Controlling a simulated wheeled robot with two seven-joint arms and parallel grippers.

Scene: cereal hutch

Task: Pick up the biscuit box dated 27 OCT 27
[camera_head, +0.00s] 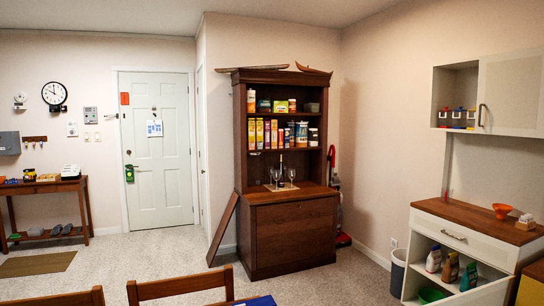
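A dark wooden hutch (293,232) stands against the back wall near the middle of the head view. Its middle shelf holds a row of upright boxes in yellow, orange, white and blue, such as a yellow box (259,133). The dates on the boxes are too small to read, so I cannot tell which one is dated 27 OCT 27. Neither of my grippers shows in this view.
Wooden chairs (180,285) and a blue-topped surface edge (256,301) are in front. Carpeted floor lies open before the hutch. A wooden board (222,229) leans at its left side. A white cabinet (462,236) and a bin (398,272) stand at right. A console table (44,186) stands left.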

